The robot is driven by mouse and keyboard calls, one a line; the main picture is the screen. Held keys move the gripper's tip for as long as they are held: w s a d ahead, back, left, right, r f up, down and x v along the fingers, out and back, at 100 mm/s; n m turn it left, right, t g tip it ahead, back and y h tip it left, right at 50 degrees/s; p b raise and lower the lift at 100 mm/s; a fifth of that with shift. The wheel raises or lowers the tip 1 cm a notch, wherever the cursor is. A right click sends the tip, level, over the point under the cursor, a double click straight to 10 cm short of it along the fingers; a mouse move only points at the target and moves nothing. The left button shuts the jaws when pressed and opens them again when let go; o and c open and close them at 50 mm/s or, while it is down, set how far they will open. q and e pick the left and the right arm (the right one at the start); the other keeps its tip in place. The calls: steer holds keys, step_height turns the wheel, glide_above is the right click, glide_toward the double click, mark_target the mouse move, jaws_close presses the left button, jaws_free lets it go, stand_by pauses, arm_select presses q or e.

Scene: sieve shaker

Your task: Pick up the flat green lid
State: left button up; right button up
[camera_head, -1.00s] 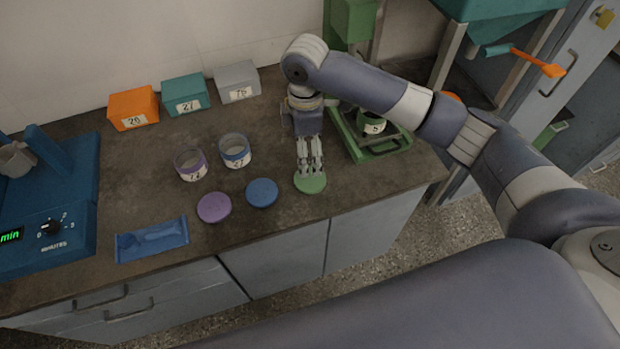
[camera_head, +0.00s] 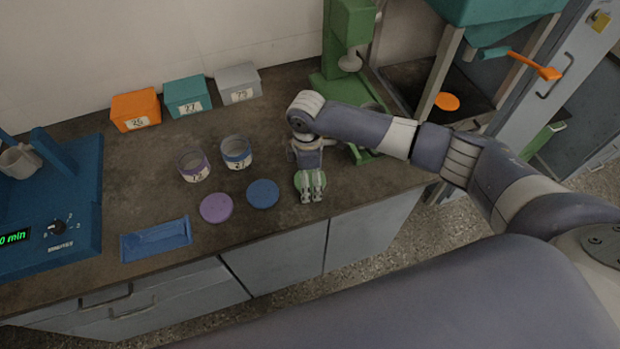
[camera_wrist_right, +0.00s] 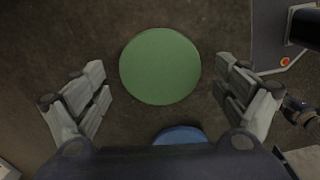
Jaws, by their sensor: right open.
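The flat green lid (camera_head: 299,181) lies on the dark counter near its front edge. In the head view my right gripper (camera_head: 312,199) is over it and hides part of it. In the right wrist view the whole green lid (camera_wrist_right: 160,66) shows as a round disc between the fingers, apart from both. My right gripper (camera_wrist_right: 168,92) is open and empty. My left gripper is not in view.
The blue lid (camera_head: 262,193) and purple lid (camera_head: 216,208) lie left of the green lid. Two labelled cups (camera_head: 236,152) stand behind them. A green press frame (camera_head: 345,85) stands behind my right arm. A blue packet (camera_head: 155,240) lies farther left.

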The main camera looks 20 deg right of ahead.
steer(key=c, duration=0.9)
steer(key=shift+r, duration=0.1)
